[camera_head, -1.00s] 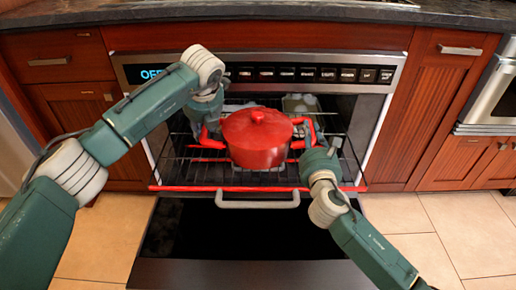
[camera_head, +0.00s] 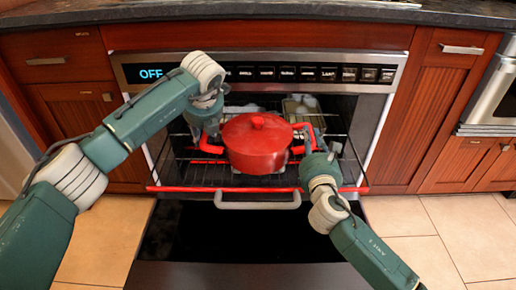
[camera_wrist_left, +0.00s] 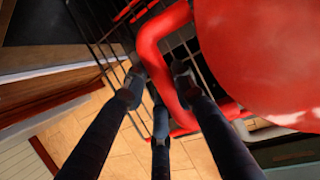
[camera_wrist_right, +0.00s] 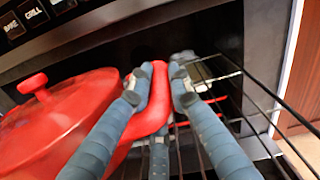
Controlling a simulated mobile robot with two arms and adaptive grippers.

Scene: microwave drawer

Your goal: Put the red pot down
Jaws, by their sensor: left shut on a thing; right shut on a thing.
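The red pot (camera_head: 257,150) with its lid on is upright at the wire rack (camera_head: 178,172) of the pulled-out drawer. I cannot tell whether its base touches the rack. My left gripper (camera_head: 208,132) is shut on the pot's left handle; the left wrist view shows its fingers (camera_wrist_left: 157,85) on either side of that red handle. My right gripper (camera_head: 312,142) is shut on the right handle; the right wrist view shows its fingers (camera_wrist_right: 158,85) around it. The pot's underside is hidden.
Pale items (camera_head: 300,105) sit on the rack behind the pot at the right. The oven's control panel (camera_head: 300,74) reads OFF at its left. Tiled floor lies on both sides.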

